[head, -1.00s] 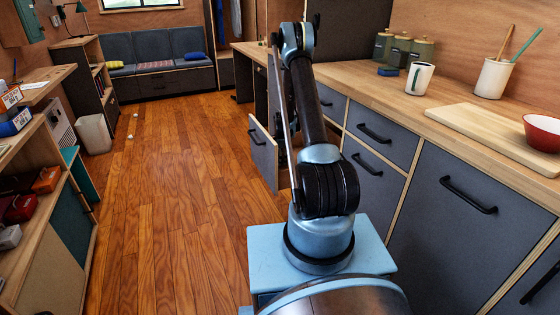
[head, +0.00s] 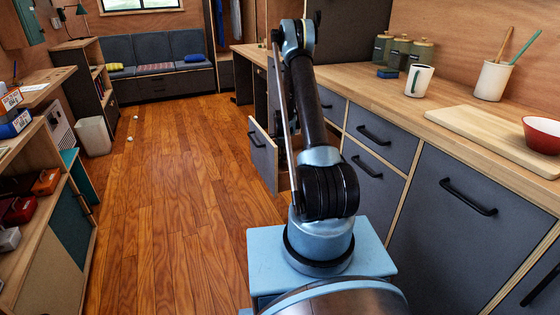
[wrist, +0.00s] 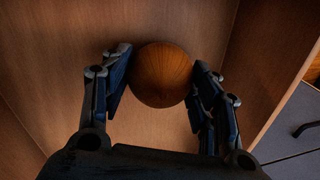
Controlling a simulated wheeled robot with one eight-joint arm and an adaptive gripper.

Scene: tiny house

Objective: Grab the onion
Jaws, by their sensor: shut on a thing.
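The onion (wrist: 160,75) is a round, orange-brown ball in the middle of the wrist view. My gripper (wrist: 158,88) has one dark finger on each side of it and is shut on it. The onion's near lower part shows between the fingers. Around it are the plain wooden walls of a drawer (wrist: 60,50). In the head view, the open drawer (head: 263,152) is in the counter row behind my arm. My arm hides the drawer's inside, and neither the gripper nor the onion shows there.
The drawer's wooden side wall (wrist: 285,90) is close on the right in the wrist view. A countertop (head: 420,140) above holds a mug (head: 418,80), a cutting board (head: 485,130) and a red bowl (head: 541,135). The wooden floor (head: 180,200) at left is mostly clear.

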